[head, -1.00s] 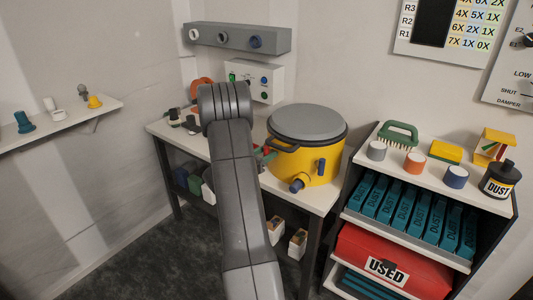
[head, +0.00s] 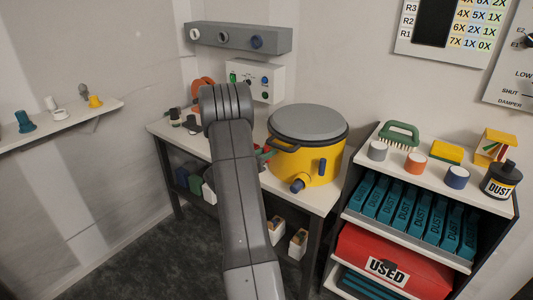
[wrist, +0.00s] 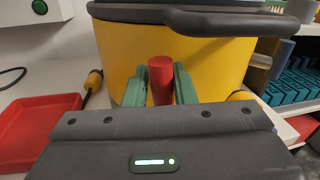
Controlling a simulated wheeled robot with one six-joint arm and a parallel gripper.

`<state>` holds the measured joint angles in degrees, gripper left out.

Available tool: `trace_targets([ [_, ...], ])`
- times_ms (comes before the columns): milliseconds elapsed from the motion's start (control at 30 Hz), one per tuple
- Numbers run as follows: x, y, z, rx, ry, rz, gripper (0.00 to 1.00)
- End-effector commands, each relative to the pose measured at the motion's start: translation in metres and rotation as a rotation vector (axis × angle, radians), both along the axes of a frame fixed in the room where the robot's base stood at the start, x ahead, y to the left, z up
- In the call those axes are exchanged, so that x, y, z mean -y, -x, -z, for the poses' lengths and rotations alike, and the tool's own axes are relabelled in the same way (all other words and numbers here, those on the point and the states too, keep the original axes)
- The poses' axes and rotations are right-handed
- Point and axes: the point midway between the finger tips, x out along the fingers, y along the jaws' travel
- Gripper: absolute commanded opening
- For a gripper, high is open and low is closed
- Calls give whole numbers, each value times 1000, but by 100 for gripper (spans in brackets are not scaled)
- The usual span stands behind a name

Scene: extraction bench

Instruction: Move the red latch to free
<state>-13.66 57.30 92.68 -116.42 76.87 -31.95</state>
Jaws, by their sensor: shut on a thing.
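The red latch (wrist: 161,80) is a short upright red cylinder at the side of the yellow drum, in the middle of the wrist view. My gripper (wrist: 160,88) has its two green fingers shut on it, one on each side. The latch's lower end is hidden behind the gripper body. The yellow drum (head: 306,163) stands on the bench with a grey lid (head: 308,121) on top. In the head view my arm covers part of the drum's left side, and the gripper (head: 264,154) shows only as a small green bit there.
A black handle (wrist: 240,22) juts from the drum just above the fingers. A red tray (wrist: 40,117) lies on the bench to the left, with a yellow-and-black plug (wrist: 94,80) beside it. A blue-ended spout (head: 297,186) sticks out low at the drum's front.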

Motion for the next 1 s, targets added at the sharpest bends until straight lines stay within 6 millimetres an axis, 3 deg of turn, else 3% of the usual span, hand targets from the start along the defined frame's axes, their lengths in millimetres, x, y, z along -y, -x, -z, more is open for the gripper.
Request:
trace_targets([
  [1000, -5, -4, 9, -554, 747, 8, 1],
])
